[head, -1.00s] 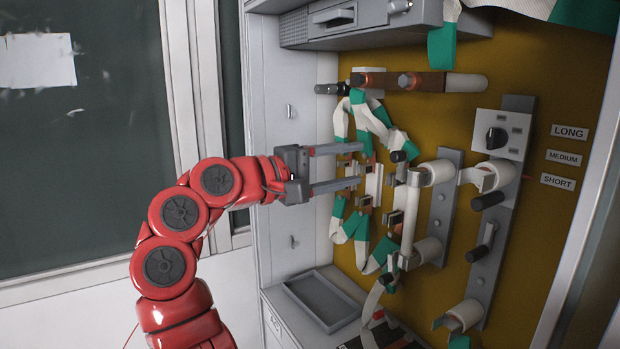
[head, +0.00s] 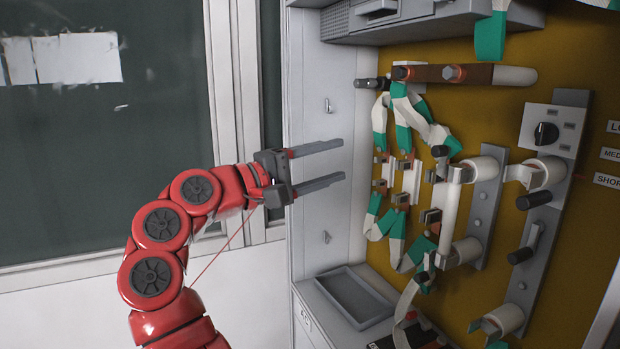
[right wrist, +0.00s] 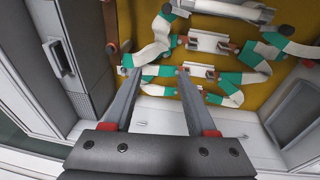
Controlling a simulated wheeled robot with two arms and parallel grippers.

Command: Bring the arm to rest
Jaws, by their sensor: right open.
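My right gripper (head: 342,159) is at the end of the red arm, its two grey fingers spread apart and pointing right. It is empty and stands in front of the cabinet's white side wall (head: 345,60), left of the fuse panel. In the right wrist view the gripper (right wrist: 158,72) is also open, with nothing between its fingers. The white fuses (head: 412,182) sit in their clips on the yellow panel (head: 485,120), apart from the fingers. My left gripper is not in view.
A grey tray (head: 392,318) lies on the cabinet's lower ledge. A rotary switch (head: 546,133) and a large white fuse tube (head: 450,215) are on the panel. Green and white straps (head: 380,125) hang around the fuses. A dark board (head: 90,180) is at the left, with open room before it.

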